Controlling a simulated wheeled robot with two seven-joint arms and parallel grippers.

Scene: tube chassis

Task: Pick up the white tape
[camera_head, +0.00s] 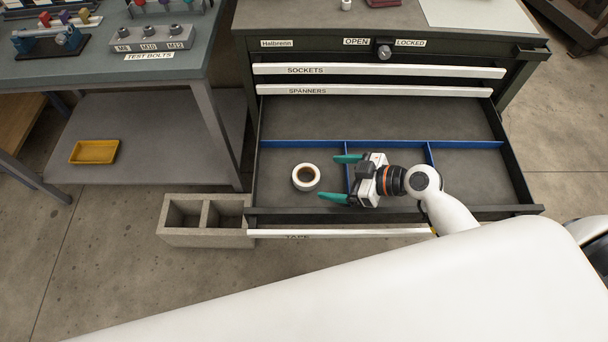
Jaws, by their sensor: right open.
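The white tape (315,181) is a small roll lying flat in the open drawer, in its front left compartment. My right gripper (341,177) reaches into the drawer from the right. Its two green fingers are spread apart and point left toward the tape. The tape is just left of the fingertips, apart from them, and nothing is between the fingers. The gripper body hangs over the blue divider at the tape compartment's right side. My left gripper is not in view.
A concrete block (190,238) stands at the drawer's left. A workbench (95,72) with a yellow tray (94,152) on its lower shelf is at left.

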